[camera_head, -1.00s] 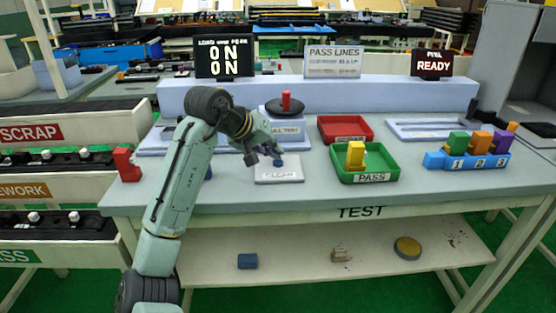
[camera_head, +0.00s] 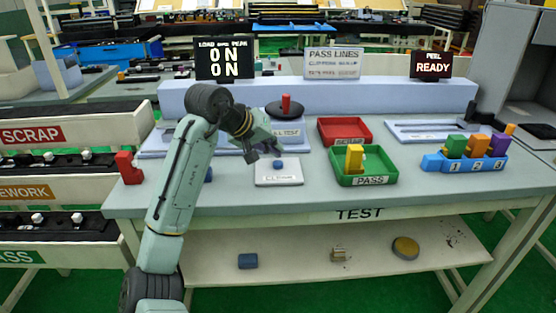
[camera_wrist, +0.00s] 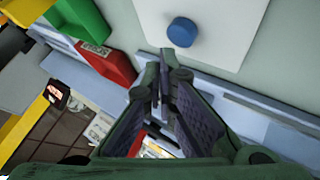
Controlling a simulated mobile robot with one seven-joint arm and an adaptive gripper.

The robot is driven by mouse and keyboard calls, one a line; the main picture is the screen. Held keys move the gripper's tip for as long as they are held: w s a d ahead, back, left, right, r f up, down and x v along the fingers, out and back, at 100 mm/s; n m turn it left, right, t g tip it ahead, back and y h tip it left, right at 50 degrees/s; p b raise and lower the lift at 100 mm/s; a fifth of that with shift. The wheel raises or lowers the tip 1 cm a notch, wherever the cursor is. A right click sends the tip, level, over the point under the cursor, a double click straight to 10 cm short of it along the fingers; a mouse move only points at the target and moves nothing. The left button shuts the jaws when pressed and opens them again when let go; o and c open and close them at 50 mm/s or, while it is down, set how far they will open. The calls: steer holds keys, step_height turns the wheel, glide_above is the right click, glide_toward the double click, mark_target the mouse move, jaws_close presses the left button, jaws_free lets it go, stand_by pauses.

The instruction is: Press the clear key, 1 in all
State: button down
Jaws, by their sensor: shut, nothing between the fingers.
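The clear key is a round blue button (camera_head: 278,164) on a white plate (camera_head: 278,178) lettered CLEAR at the front middle of the test bench. In the wrist view the blue button (camera_wrist: 182,32) and its white plate (camera_wrist: 230,25) are at the top, beyond my fingertips. My gripper (camera_head: 264,153) is shut and empty, just behind and left of the button in the head view. It also shows in the wrist view (camera_wrist: 166,62), with a gap in the picture between fingertips and button. The button is in full view. Any height gap is hard to tell.
A green PASS tray (camera_head: 385,165) holds a yellow clip (camera_head: 354,158). A red tray (camera_head: 345,122) stands behind it. A pull-test stand with a red-topped post (camera_head: 286,104) is behind my gripper. A blue numbered rack (camera_head: 436,162) holds coloured clips. A display reads READY (camera_head: 431,65).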

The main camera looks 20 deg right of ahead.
mark_target(275, 161)
step_height(275, 161, up, 5)
steer(key=p, duration=0.5)
stand_by(0.8)
